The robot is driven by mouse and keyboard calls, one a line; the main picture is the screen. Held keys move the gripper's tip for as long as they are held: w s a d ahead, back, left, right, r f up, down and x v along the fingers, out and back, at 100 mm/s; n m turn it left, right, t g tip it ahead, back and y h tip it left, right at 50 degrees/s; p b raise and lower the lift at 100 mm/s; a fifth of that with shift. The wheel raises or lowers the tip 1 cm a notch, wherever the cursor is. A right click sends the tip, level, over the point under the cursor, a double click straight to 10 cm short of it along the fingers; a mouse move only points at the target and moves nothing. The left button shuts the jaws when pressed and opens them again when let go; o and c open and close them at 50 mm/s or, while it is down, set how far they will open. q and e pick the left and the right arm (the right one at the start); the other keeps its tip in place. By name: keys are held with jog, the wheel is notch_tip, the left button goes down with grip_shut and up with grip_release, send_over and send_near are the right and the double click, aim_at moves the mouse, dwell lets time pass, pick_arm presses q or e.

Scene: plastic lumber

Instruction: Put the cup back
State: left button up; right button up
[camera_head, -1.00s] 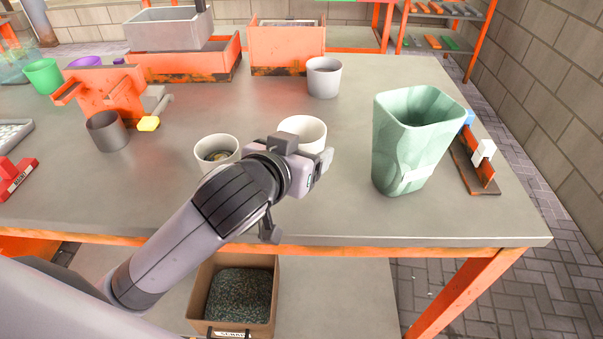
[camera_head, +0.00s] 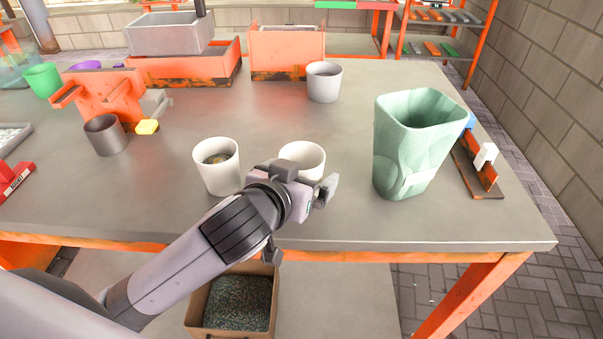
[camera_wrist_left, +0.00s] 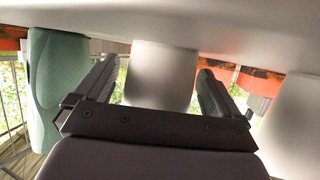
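A white cup (camera_head: 303,155) stands upright on the grey table (camera_head: 330,215), partly hidden behind my left gripper (camera_head: 305,187). In the left wrist view, which is upside down, a pale cup (camera_wrist_left: 160,75) shows between the two spread fingers of my left gripper (camera_wrist_left: 155,88); I cannot tell if they touch it. A second white cup (camera_head: 217,172), with something dark and yellowish inside, stands to the left. A light grey cup (camera_head: 324,85) stands farther back. A dark grey cup (camera_head: 105,138) is at the left. My right gripper is not in view.
A tall green bin (camera_head: 390,160) stands right of my gripper. An orange rack with small blocks (camera_head: 477,168) is at the right edge. Orange trays (camera_head: 287,50) line the back. A yellow block (camera_head: 147,127) lies at left.

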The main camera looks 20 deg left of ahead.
pick_arm(q)
jog(key=shift+r, duration=0.25)
jog(key=v, duration=0.6)
jog(key=shift+s+p, duration=0.1)
jog(key=shift+p, duration=0.3)
jog(key=p+v, duration=0.3)
jog(key=shift+s+a+r, duration=0.1)
jog(key=shift+s+r, duration=0.05)
jog(key=shift+r, duration=0.2)
jog(key=shift+s+r+p, duration=0.1)
jog(key=shift+s+p, duration=0.1)
jog(key=shift+p, duration=0.4)
jog(key=shift+s+a+r+p, duration=0.15)
jog(key=shift+s+p, duration=0.5)
jog(key=shift+p, duration=0.45)
jog(key=shift+s+p, duration=0.3)
jog(key=shift+s, duration=0.1)
